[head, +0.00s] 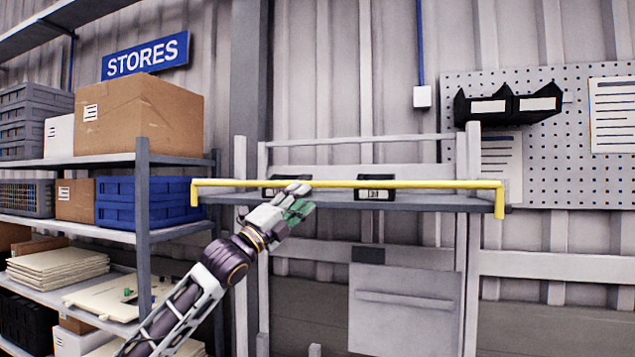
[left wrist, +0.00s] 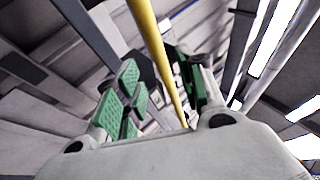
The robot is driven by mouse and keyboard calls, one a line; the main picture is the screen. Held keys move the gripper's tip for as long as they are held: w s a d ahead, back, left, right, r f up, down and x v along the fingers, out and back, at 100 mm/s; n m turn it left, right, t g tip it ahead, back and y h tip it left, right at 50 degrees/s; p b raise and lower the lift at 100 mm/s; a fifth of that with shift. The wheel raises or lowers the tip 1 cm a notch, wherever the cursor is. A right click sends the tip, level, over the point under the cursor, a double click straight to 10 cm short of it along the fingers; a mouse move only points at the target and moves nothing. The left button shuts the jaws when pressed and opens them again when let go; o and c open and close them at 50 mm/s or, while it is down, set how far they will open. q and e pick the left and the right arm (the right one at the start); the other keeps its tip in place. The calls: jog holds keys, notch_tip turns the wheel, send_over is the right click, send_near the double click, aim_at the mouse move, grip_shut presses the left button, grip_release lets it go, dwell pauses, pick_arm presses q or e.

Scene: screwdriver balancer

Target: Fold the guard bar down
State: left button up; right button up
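The yellow guard bar (head: 420,185) runs level across the front of a grey shelf (head: 430,204), with short bent ends pointing down at both sides. My left gripper (head: 298,200) is at the bar, left of its middle, reaching up from below. In the left wrist view the bar (left wrist: 152,40) passes between the green-padded fingers of my left gripper (left wrist: 158,80). The fingers are apart, with a clear gap between the bar and the left pads. Whether the right finger touches the bar I cannot tell. My right gripper is in neither view.
Two dark label holders, one at the right (head: 375,188), sit behind the bar. A storage rack with a cardboard box (head: 145,115) and blue crates (head: 150,200) stands at the left. A pegboard (head: 560,150) hangs at the right.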

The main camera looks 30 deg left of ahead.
aim_at(315, 187)
pick_arm(q)
jog(key=shift+p+x, duration=0.65)
jog(key=shift+x, duration=0.7)
jog(key=shift+p+x, duration=0.6)
jog(key=shift+x, duration=0.55)
jog(key=shift+p+x, duration=0.6)
jog(key=shift+x, duration=0.6)
grip_shut()
